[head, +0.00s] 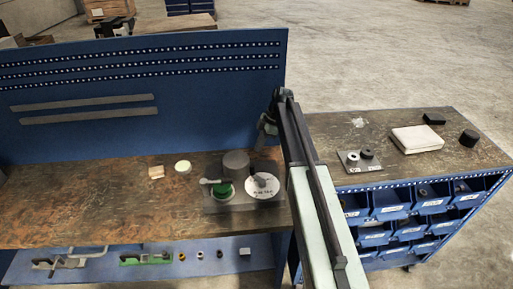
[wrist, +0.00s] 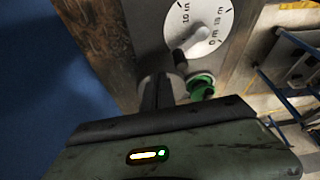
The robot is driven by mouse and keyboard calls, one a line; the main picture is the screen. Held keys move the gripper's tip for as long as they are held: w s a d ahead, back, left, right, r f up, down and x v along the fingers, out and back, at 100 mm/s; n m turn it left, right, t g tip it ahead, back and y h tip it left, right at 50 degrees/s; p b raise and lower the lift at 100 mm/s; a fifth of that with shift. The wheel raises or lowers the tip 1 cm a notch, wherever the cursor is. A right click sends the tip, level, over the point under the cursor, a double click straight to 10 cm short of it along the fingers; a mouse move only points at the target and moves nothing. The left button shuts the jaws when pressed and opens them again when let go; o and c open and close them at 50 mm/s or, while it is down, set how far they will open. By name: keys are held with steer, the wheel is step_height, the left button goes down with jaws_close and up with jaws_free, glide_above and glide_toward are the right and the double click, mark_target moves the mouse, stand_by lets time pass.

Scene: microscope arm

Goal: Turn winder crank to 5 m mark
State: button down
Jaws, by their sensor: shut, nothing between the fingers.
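The winder stands on a grey base plate (head: 208,208) on the wooden bench. It has a round white dial (head: 262,192) with metre marks, a dark upright cylinder (head: 236,163) and a green part (head: 222,190) with a grey lever across it. In the wrist view the dial (wrist: 222,15) shows a 10 m mark and other, less legible marks. A pale arm (wrist: 199,34) lies across the dial's middle, and a dark piece shows near its lower-left end. My gripper (wrist: 157,82) is shut and empty, left of the green part (wrist: 202,88). Whether it touches the winder is unclear.
A blue perforated panel (head: 140,95) stands behind the bench. A small wooden block (head: 156,172) and a pale disc (head: 182,167) lie left of the winder. At right, a side bench (head: 400,165) carries a white box (head: 417,139) and small parts above blue bins (head: 433,207).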

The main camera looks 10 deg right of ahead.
steer(key=s+f+m+h+b, duration=0.2)
steer(key=s+f+m+b, duration=0.1)
steer(key=s+m, duration=0.6)
steer(key=s+f+m+h+b, duration=0.2)
steer(key=s+m, duration=0.7)
steer(key=s, duration=0.7)
steer(key=shift+d+f+m+b, duration=0.3)
steer(key=shift+f+b, duration=0.35)
steer(key=shift+f, duration=0.1)
